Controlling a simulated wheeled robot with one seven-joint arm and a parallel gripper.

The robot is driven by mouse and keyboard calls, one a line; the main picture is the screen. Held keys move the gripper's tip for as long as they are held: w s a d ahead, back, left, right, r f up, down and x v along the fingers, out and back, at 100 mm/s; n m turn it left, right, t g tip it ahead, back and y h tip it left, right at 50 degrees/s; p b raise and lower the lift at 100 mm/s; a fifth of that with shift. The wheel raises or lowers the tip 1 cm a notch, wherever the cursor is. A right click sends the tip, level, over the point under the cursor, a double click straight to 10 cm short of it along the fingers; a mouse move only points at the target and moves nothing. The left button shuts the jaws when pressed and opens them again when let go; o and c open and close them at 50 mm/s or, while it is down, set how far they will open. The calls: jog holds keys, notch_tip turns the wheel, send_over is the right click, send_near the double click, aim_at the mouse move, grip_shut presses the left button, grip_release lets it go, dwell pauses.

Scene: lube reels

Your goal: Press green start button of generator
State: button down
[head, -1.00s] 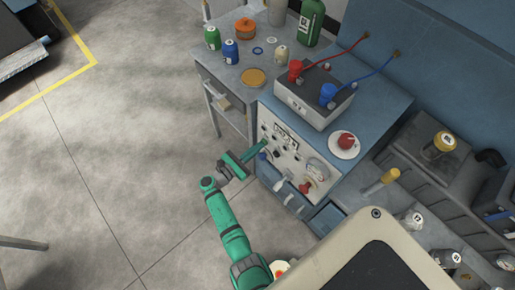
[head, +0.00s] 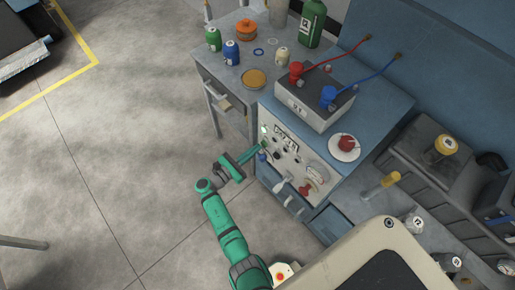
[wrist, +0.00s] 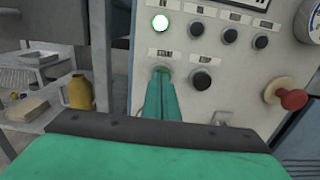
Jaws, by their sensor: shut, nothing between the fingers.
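The generator's grey control panel (head: 302,163) is on the front of the blue cabinet. In the wrist view the panel (wrist: 235,105) fills the right half. My gripper (wrist: 161,78) is shut and empty, its green fingers pointing at the panel just below the START label. The start button (wrist: 164,69) is mostly hidden behind the fingertips; they appear to touch it. A lamp (wrist: 160,23) above it glows bright green-white. In the head view my gripper (head: 258,154) is at the panel's left side, and the lamp (head: 264,129) glows there too.
A black button (wrist: 201,81) sits right of the start button, with more black knobs above. A red knob (wrist: 293,99) sticks out at the right. A side table (head: 240,60) with bottles and cans stands left of the cabinet. Open floor lies to the left.

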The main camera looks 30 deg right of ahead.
jog(key=s+a, duration=0.2)
jog(key=a, duration=1)
jog(key=shift+s+f, duration=0.2)
